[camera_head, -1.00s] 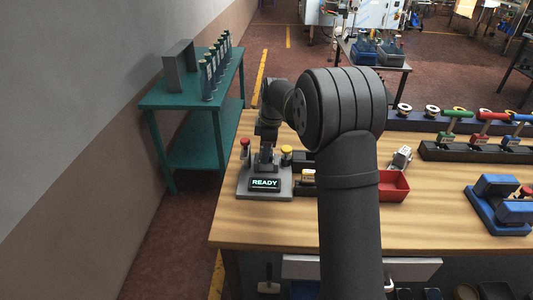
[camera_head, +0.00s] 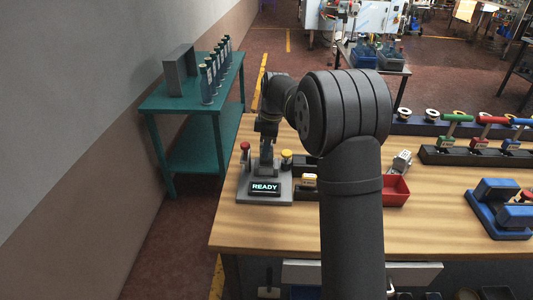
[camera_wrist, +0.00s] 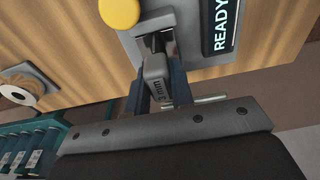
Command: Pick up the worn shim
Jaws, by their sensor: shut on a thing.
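My gripper (camera_wrist: 160,92) is shut on a grey piece marked with dark lettering, which looks like the worn shim (camera_wrist: 155,68). The fingers stand on either side of it. Just beyond the shim is the grey bracket (camera_wrist: 158,20) of the test stand. I cannot tell whether the shim still touches the bracket. In the head view my gripper (camera_head: 266,152) points down over the grey stand (camera_head: 246,196), whose display (camera_head: 265,188) reads READY. The shim is too small to make out there.
A red button (camera_head: 245,146) and a yellow button (camera_head: 287,155) flank the gripper. A red bin (camera_head: 396,190) stands to the right, partly behind my arm. A blue fixture (camera_head: 497,207) is farther right. The front of the wooden bench (camera_head: 270,232) is clear.

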